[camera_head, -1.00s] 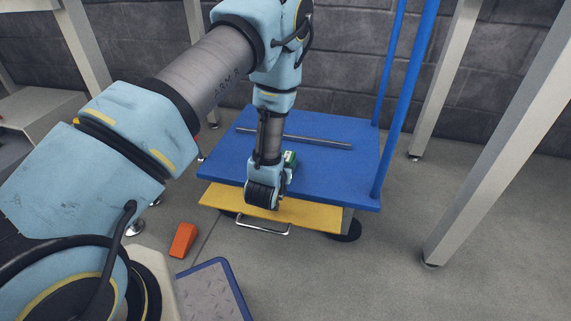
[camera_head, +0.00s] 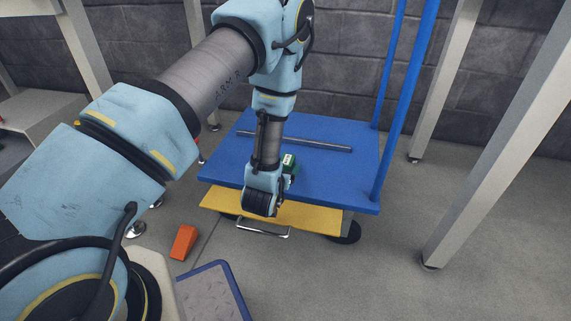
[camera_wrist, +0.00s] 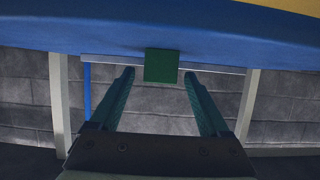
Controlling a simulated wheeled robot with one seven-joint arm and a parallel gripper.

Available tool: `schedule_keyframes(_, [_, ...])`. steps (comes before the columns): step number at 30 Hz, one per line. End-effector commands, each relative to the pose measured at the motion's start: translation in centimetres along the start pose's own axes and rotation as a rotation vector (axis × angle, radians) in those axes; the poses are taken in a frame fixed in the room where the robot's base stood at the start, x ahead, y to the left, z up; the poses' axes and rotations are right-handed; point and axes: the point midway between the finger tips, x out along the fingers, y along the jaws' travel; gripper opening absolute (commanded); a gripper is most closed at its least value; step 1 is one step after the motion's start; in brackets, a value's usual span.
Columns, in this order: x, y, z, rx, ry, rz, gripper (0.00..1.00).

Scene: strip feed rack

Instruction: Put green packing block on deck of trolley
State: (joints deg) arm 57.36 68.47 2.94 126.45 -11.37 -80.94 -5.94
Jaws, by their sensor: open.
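The green packing block (camera_head: 291,163) sits on the blue deck (camera_head: 338,170) of the trolley, just right of my wrist in the head view. The wrist view looks upside down and shows the block (camera_wrist: 162,65) against the blue deck (camera_wrist: 60,30). My gripper (camera_wrist: 160,80) is open, its two fingers spread to either side of the block's line. The block appears clear of both fingers, just beyond their tips. In the head view the fingers are mostly hidden behind my wrist.
A grey bar (camera_head: 310,142) lies across the deck. Blue posts (camera_head: 405,95) rise at its right side. A yellow board (camera_head: 315,217) with a metal handle (camera_head: 262,230) is at the front edge. An orange wedge (camera_head: 183,242) lies on the floor beside a blue-rimmed tray (camera_head: 232,279).

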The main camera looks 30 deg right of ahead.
Motion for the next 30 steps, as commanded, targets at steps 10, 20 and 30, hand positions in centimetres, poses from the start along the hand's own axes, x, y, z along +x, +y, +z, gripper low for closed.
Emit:
schedule_keyframes(10, [-7.4, 0.0, -0.2, 0.001, -0.004, 0.001, 0.80])
schedule_keyframes(20, [-10.0, 0.0, -0.1, 0.000, 0.000, -0.001, 0.80])
schedule_keyframes(30, [-8.9, -3.4, -2.3, -0.055, -0.088, -0.073, 0.80])
